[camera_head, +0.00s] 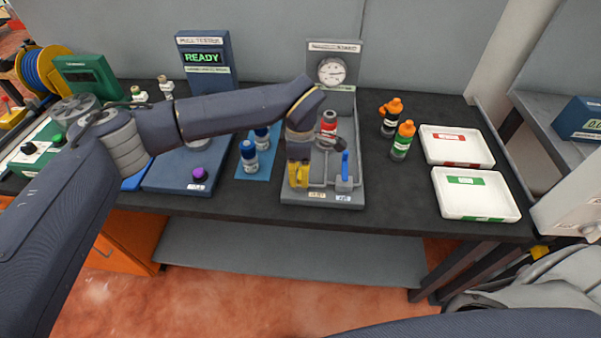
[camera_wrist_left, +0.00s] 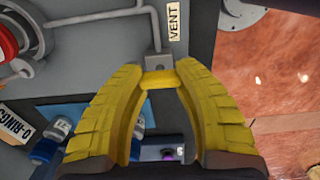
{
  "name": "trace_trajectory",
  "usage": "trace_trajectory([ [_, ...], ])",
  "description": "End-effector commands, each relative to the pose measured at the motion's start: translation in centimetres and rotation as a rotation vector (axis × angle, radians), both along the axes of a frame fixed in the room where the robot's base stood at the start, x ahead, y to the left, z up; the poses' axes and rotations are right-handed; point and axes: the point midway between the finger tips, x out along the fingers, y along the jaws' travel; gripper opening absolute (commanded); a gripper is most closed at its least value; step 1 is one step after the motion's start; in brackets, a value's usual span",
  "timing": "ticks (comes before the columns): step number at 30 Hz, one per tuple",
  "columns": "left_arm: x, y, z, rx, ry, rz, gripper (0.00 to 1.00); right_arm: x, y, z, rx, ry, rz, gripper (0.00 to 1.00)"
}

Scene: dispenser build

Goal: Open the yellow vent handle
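The yellow vent handle (camera_wrist_left: 162,78) shows in the left wrist view as a short yellow piece between my fingertips, beside a grey valve block under the VENT label (camera_wrist_left: 174,22). My left gripper (camera_head: 299,175), with yellow fingers, points down at the front left of the grey test stand (camera_head: 292,200). In the left wrist view its fingertips (camera_wrist_left: 172,80) close in on both sides of the handle and appear to touch it. In the head view the gripper hides the handle. The blue handle (camera_head: 345,166) stands upright to its right. My right gripper does not show.
A pressure gauge (camera_head: 332,71) and a red-topped part (camera_head: 329,125) are on the stand. Blue-capped bottles (camera_head: 249,156) stand to its left. Orange- and green-marked bottles (camera_head: 403,142) and two white trays (camera_head: 476,205) are to the right.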

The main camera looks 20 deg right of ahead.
Motion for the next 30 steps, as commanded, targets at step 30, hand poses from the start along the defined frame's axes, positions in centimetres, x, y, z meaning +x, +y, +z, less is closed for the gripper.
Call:
trace_trajectory([
  [30, 0.05, 0.01, 0.05, 0.0, -0.001, 0.001, 0.0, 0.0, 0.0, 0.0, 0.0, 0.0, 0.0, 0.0],
])
